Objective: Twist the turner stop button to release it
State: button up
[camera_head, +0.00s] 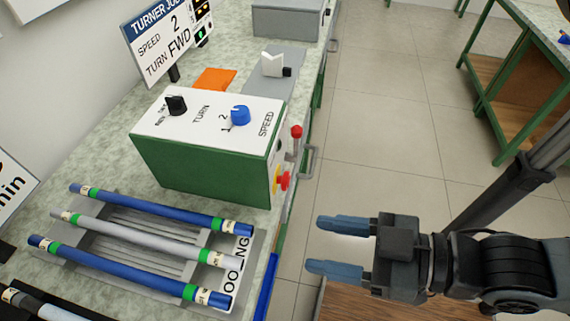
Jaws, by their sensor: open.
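The turner control box (205,150) is green with a white top and stands on the bench. A red stop button (283,182) with yellow around it sits on the box's right end face, low and near the front. I cannot tell from here whether it is pressed in. A black TURN knob (176,105) and a blue SPEED knob (239,116) are on the top. My gripper (336,245) is open and empty, right of the bench edge and lower in the picture than the button. Its blue fingers point left, apart from the box and button.
A red-topped lever (296,133) sticks out beyond the button. A cooling rack (140,247) with blue and grey rods lies in front of the box. A job sign (166,42) reads SPEED 2, TURN FWD. The floor (385,120) right of the bench is clear.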

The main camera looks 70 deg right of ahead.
aim_at(287, 173)
jog(key=k+l+z, duration=0.35)
jog(key=k+j, duration=0.15)
jog(key=k, duration=0.15)
jog(key=k+j+z, duration=0.1)
jog(key=k, duration=0.2)
